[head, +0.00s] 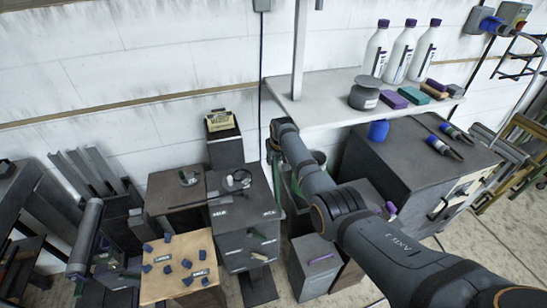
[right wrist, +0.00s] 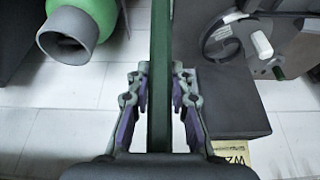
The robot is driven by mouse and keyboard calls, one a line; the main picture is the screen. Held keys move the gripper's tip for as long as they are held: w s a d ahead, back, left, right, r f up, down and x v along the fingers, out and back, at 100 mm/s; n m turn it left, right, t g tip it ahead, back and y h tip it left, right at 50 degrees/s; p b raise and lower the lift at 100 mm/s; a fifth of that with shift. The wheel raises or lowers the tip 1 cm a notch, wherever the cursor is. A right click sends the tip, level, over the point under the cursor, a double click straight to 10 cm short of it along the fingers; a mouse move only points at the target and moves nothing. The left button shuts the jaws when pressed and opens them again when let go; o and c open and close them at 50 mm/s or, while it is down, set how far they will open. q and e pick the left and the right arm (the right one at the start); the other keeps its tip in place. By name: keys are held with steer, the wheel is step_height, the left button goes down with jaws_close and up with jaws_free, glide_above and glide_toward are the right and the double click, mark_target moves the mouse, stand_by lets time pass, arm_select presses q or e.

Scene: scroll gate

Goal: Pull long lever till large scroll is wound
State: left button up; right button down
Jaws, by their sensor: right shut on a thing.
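A long dark green bar, which looks like the lever (right wrist: 160,45), runs upright through the middle of the right wrist view. My right gripper (right wrist: 160,92) is shut on it, with purple-padded fingers on either side. In the head view my right arm reaches in from the right, and its wrist hides most of the gripper. A thin green length of the lever shows below the wrist. A grey roll (head: 85,237) stands tilted at the far left; I cannot tell if it is the large scroll. My left gripper is not in view.
Left of the lever in the right wrist view is a green and grey cylinder (right wrist: 78,28). Dark cabinets and a wooden board (head: 180,255) with small blue pieces stand left of my arm. A shelf (head: 325,108) with several items is behind it.

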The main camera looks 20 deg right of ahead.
steer(key=shift+w, duration=0.1)
steer(key=c, duration=1.6)
jaws_free()
steer(key=o, duration=0.4)
steer(key=shift+w+f, duration=0.15)
steer(key=v, duration=1.2)
